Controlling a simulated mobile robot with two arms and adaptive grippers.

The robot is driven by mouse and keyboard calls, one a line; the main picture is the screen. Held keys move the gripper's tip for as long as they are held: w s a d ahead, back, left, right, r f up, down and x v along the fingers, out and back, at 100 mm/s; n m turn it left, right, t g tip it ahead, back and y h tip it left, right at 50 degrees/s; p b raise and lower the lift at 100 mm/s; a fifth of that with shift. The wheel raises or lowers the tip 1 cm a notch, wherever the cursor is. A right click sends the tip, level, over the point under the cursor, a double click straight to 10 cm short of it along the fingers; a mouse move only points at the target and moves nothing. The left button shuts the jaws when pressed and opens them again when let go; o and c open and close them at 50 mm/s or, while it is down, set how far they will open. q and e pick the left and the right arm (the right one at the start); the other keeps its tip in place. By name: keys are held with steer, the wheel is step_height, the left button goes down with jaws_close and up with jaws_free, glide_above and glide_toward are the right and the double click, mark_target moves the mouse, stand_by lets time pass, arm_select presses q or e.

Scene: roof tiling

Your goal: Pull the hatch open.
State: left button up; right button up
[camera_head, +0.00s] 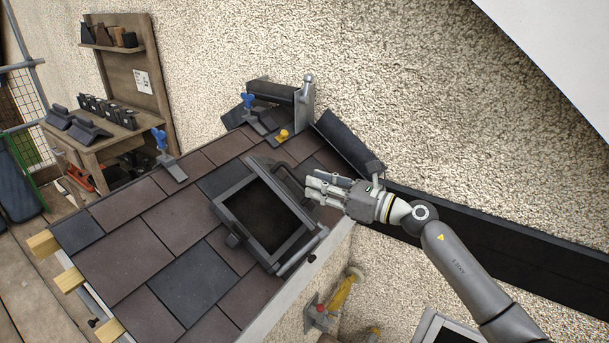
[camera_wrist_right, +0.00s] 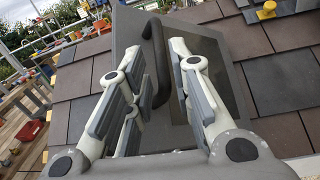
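The hatch (camera_head: 229,208) is a dark grey frame around a near-black panel, set in the tiled roof. In the right wrist view the curved handle (camera_wrist_right: 155,45) runs between the two fingers of my right gripper (camera_wrist_right: 155,52). These fingers are apart, with space beside the bar, and I see no firm grip. The lid (camera_wrist_right: 128,32) lies beyond them. My left gripper is not in view.
Brown and slate tiles (camera_head: 150,245) surround the hatch. Blue-handled tools (camera_head: 162,142) and a yellow knob (camera_head: 283,135) are further up. A dark beam (camera_head: 480,232) runs along the pebbled wall behind my right arm. A wooden workbench (camera_head: 95,150) stands at the left.

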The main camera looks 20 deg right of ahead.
mark_target(302, 180)
steer(key=x, duration=0.3)
steer(key=shift+w+a+p, duration=0.1)
steer(key=shift+w+p, duration=0.05)
steer(key=shift+p, duration=0.15)
steer(key=shift+w+a, duration=0.2)
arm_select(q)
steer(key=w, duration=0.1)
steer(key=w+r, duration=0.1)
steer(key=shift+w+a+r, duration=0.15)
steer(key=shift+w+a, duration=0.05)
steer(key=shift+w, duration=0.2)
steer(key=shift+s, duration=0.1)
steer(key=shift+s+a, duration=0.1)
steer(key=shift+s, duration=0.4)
arm_select(e)
jaws_close()
